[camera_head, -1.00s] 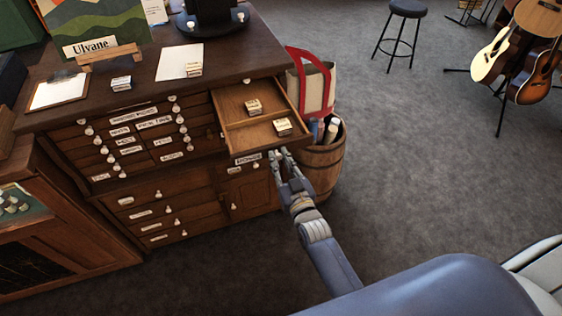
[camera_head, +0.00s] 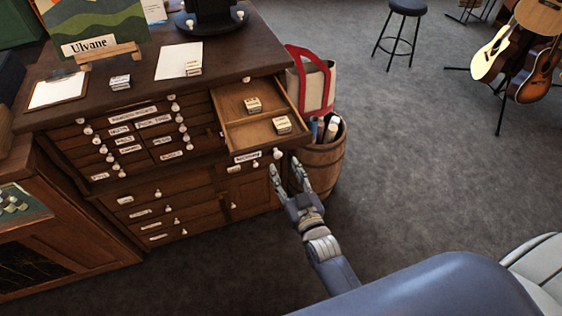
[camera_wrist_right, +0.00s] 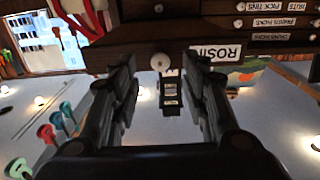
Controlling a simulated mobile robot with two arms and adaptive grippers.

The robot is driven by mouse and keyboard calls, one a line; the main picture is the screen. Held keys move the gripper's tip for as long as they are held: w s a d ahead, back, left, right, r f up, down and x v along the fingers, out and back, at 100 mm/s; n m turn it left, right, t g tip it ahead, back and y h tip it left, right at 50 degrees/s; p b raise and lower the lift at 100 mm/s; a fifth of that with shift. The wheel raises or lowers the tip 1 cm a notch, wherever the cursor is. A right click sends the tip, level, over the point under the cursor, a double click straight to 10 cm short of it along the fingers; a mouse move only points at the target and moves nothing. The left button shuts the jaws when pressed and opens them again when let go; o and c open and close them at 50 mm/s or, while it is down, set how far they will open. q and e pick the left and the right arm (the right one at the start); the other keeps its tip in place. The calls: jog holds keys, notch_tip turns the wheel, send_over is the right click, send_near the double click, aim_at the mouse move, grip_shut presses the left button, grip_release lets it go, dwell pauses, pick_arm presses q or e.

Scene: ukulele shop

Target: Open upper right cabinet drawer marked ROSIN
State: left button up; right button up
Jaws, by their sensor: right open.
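The upper right drawer (camera_head: 236,139) of the dark wooden cabinet (camera_head: 112,190) stands pulled out in the head view. A divider splits its inside, and a small box lies in each part. Its front has a white label (camera_head: 247,157) and a pale round knob (camera_head: 278,153). In the right wrist view the label (camera_wrist_right: 222,52) reads ROSIN upside down, with the knob (camera_wrist_right: 160,62) beside it. My right gripper (camera_head: 288,170) is open and empty, just in front of and below the knob, its fingers apart. My left gripper is in neither view.
A wooden barrel (camera_head: 322,172) with bottles and a red-handled bag (camera_head: 321,88) stand right of the drawer. Several shut labelled drawers fill the cabinet front. A stool (camera_head: 400,30) and guitars (camera_head: 495,52) stand farther back. The grey carpet between is clear.

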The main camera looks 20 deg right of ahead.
jog(key=s, duration=0.7)
jog(key=shift+d, duration=0.1)
jog(key=s+a+f+n+g+y+b, duration=0.1)
jog(key=s+f+g, duration=0.35)
jog(key=f, duration=1.05)
jog(key=s+a+f+g+b, duration=0.1)
jog(key=s+f+g+b, duration=0.15)
jog(key=s+f, duration=0.75)
jog(key=s+d+f+g, duration=0.2)
jog(key=s+f+g, duration=0.1)
jog(key=s+f, duration=0.4)
jog(key=s+d+f+g+h+b, duration=0.1)
jog(key=s+d+f+g, duration=0.2)
jog(key=s+f, duration=0.5)
jog(key=s+d+f+n+g+b, duration=0.1)
jog(key=s+d+f+g, duration=0.2)
jog(key=s+f, duration=0.4)
notch_tip(320, 180, down, 3)
jog(key=shift+s+r+g+h, duration=0.1)
jog(key=shift+s+g+h, duration=0.2)
jog(key=shift+s+g, duration=0.15)
